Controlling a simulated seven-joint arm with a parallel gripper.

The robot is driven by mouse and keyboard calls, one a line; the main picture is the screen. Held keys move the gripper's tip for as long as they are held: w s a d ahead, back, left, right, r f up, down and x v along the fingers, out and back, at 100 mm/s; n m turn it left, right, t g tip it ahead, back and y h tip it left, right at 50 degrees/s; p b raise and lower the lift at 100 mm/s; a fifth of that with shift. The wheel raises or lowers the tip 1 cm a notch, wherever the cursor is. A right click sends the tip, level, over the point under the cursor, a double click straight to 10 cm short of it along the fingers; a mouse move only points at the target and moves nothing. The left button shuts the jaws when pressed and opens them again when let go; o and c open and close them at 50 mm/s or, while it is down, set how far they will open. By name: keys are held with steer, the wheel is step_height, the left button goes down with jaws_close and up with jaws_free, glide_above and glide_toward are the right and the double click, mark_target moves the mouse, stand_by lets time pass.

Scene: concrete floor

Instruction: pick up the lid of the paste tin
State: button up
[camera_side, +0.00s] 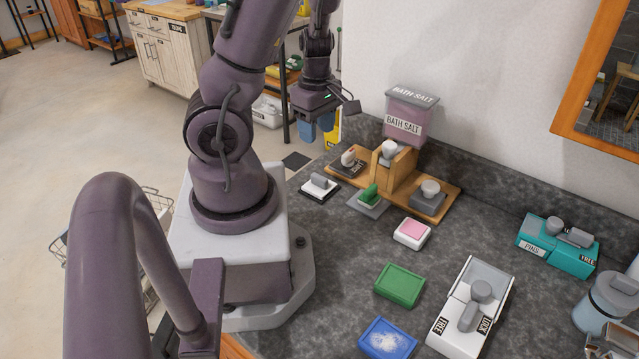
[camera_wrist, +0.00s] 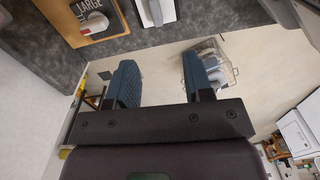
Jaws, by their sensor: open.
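My gripper (camera_side: 318,124) is open and empty, raised over the back left end of the counter in the side view. In the wrist view its two blue fingers (camera_wrist: 161,82) are spread apart, with pale floor between them. No label reading paste shows, so I cannot tell which thing is the paste tin or its lid. Small knobbed or handled pieces stand below and right of my gripper: a grey handle on a white base (camera_side: 320,185), a green-handled piece (camera_side: 369,193) and a grey knobbed block (camera_side: 429,196). The white piece also shows at the wrist view's top (camera_wrist: 157,10).
A wooden stand (camera_side: 402,171) holds a bath salt bin (camera_side: 407,115) by the wall.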

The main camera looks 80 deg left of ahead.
mark_target(318, 176)
steer(key=shift+n, duration=0.3)
step_height(318, 176, down, 13)
steer(key=shift+w+a, duration=0.15)
stand_by(0.5)
steer(key=shift+c, duration=0.2)
jaws_close()
